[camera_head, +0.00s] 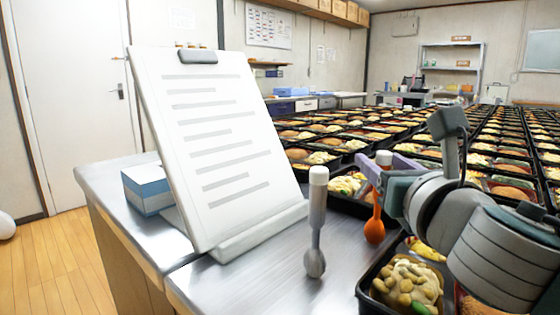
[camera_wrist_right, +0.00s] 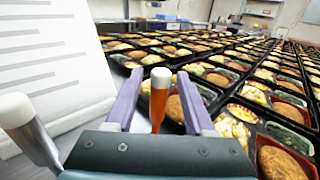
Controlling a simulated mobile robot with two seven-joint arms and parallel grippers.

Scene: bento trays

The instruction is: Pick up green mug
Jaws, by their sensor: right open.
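I see no green mug in either view. My right gripper (camera_head: 384,168) has purple fingers and is open above the steel counter. In the right wrist view its fingers (camera_wrist_right: 159,76) stand apart, with an upright orange utensil (camera_wrist_right: 158,108) with a pale top showing between them. That orange utensil (camera_head: 375,230) also shows in the head view, its lower end near the counter. I cannot tell whether a finger touches it. My left gripper is in neither view.
A grey utensil with a white top (camera_head: 317,205) stands upright left of the gripper. A large white document stand (camera_head: 215,150) and a blue-white box (camera_head: 147,188) are on the counter (camera_head: 250,285). Many black bento trays (camera_head: 366,290) crowd the right. Bare counter shows at front.

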